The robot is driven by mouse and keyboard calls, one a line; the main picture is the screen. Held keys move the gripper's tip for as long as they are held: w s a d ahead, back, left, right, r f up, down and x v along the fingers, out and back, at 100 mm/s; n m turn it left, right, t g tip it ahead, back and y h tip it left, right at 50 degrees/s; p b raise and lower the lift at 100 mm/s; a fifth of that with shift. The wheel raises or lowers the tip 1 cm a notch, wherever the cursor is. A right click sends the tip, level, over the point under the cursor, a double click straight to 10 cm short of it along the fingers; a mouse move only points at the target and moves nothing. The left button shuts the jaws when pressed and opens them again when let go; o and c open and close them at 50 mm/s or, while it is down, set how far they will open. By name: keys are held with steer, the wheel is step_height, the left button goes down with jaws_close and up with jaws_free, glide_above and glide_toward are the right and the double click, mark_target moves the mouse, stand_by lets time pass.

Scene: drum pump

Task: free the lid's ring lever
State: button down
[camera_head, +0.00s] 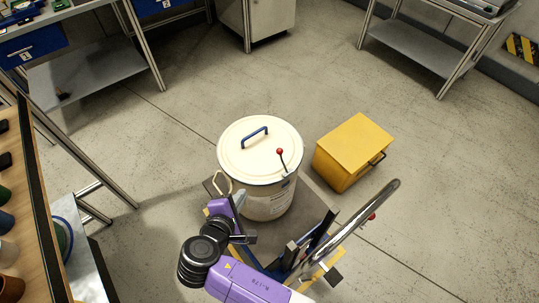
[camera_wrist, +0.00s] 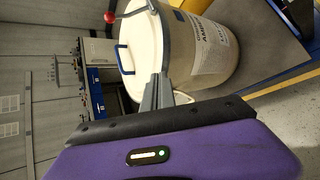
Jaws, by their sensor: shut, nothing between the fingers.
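In the wrist view the drum (camera_wrist: 212,50) appears tipped sideways, and the red ball (camera_wrist: 110,18) shows at upper left. My gripper (camera_head: 238,196) is low at the drum's left front side, away from the lever. Its grey fingers (camera_wrist: 157,92) are shut and empty, in front of the drum wall; contact cannot be told.
A yellow box (camera_head: 353,150) stands right of the drum. A curved steel bar (camera_head: 350,225) and blue frame (camera_head: 290,257) are at the front right. A workbench (camera_head: 45,200) lies at the left. Open floor lies behind the drum.

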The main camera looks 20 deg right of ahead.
step_height(320, 180, up, 5)
steer(key=w+d+t+h, duration=0.2)
steer(key=p+x, duration=0.1)
steer(key=x, duration=0.8)
steer(key=shift+d+f, duration=0.15)
steer(key=shift+f, duration=0.05)
steer(key=shift+s+d+r+p, duration=0.2)
steer(key=shift+d+p, duration=0.2)
steer(key=shift+d, duration=0.15)
steer(key=shift+s+d+r+p, duration=0.1)
steer(key=shift+d+r+p, duration=0.15)
steer(key=shift+d+p, duration=0.25)
steer(key=shift+s+d+r, duration=0.15)
steer(key=shift+s+d, duration=0.05)
steer(key=shift+d, duration=0.55)
steer(key=shift+d, duration=0.1)
steer(key=shift+f+b, duration=0.2)
steer(key=shift+b, duration=0.3)
steer(key=shift+s+r+m+t, duration=0.15)
steer(key=shift+r+m+t, duration=0.05)
steer(key=shift+m+t, duration=0.1)
steer(key=shift+b, duration=0.4)
